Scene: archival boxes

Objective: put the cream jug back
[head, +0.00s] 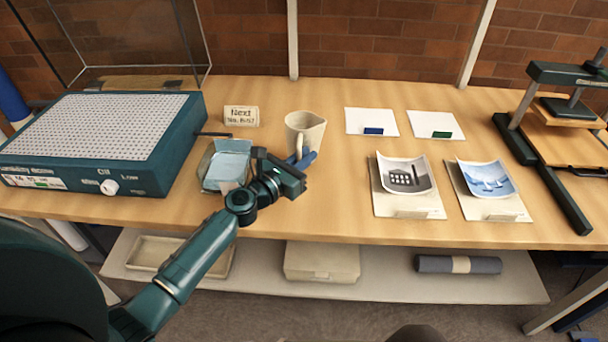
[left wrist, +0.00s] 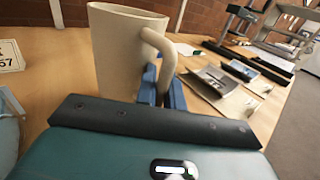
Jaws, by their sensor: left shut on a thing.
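The cream jug (head: 304,128) stands upright on the wooden table, near the middle in the head view. In the left wrist view the jug (left wrist: 125,55) fills the upper left, with its handle on the side toward me. My left gripper (head: 304,160) comes in from the left front, and its blue fingers (left wrist: 160,88) are shut on the jug's handle. The jug's base is partly hidden by the gripper in the wrist view, so I cannot tell whether it touches the table. My right gripper is not in view.
A light blue box (head: 228,163) sits left of the jug, and a small lettered sign (head: 241,116) stands behind it. A teal perforated-top unit (head: 105,130) is at left. Mounted pictures (head: 405,200), white cards (head: 371,116) and a press (head: 560,110) are at right. Bare table lies right of the jug.

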